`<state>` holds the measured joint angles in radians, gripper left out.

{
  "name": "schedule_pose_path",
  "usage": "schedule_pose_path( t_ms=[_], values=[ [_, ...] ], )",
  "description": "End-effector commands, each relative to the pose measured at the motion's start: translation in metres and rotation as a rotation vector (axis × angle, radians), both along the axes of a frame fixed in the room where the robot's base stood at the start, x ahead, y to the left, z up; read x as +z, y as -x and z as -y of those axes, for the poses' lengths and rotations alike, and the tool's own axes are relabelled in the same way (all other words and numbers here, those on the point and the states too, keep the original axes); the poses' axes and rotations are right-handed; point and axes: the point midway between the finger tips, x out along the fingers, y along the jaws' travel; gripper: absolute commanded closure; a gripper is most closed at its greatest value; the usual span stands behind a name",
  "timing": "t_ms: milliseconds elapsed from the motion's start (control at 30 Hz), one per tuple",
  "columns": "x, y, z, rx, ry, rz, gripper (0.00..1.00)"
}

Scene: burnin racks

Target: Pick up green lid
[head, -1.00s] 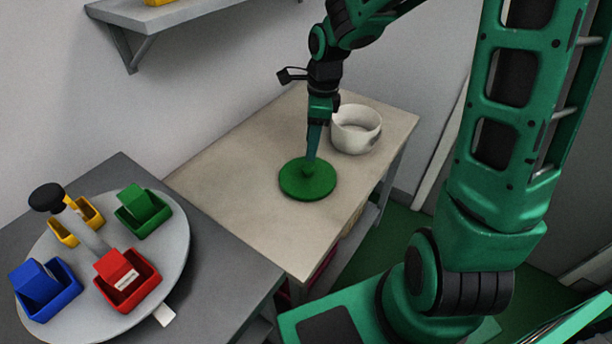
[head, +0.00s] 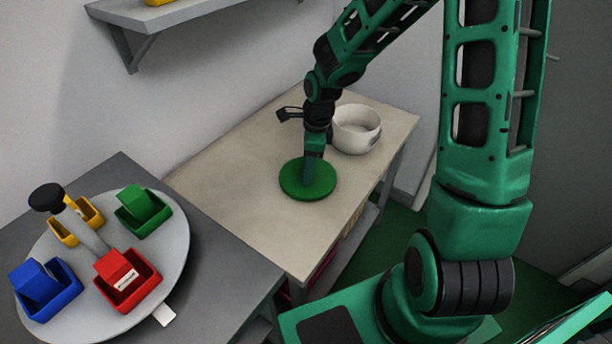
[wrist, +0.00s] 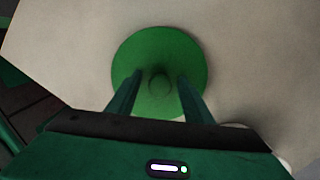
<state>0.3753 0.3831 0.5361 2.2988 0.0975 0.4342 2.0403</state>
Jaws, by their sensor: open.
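The green lid (head: 308,183) is a flat round disc lying on the beige table (head: 238,170). In the wrist view the lid (wrist: 160,48) shows a small round knob (wrist: 159,84) at its middle. My gripper (head: 313,181) points down over the lid. In the wrist view its two fingers (wrist: 158,80) are apart, one on each side of the knob, with visible gaps. The fingers hide parts of the lid, and in the head view they hide the knob.
A white pot (head: 356,129) stands on the table just behind and right of the lid. A grey turntable (head: 172,245) with several coloured bins is at the left. A wall shelf (head: 165,14) hangs above. The table's left part is clear.

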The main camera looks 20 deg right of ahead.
Motion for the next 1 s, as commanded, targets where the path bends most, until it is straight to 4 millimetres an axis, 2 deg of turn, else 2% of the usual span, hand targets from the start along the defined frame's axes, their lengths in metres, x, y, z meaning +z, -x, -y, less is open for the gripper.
schedule_pose_path(
  t_ms=[200, 367, 400, 767, 867, 1000],
  values=[
    [0.000, 0.000, 0.000, 0.000, 0.000, 0.000, 0.56],
    [0.000, 0.000, 0.000, 0.000, 0.000, 0.000, 0.94],
    [0.000, 0.000, 0.000, 0.000, 0.000, 0.000, 0.97],
    [0.002, 0.000, 0.000, 0.000, 0.000, 0.001, 0.97],
    [0.010, -0.001, 0.000, 0.000, 0.001, 0.002, 0.97],
    [0.030, -0.001, 0.001, -0.001, 0.002, 0.005, 0.97]
  ],
)
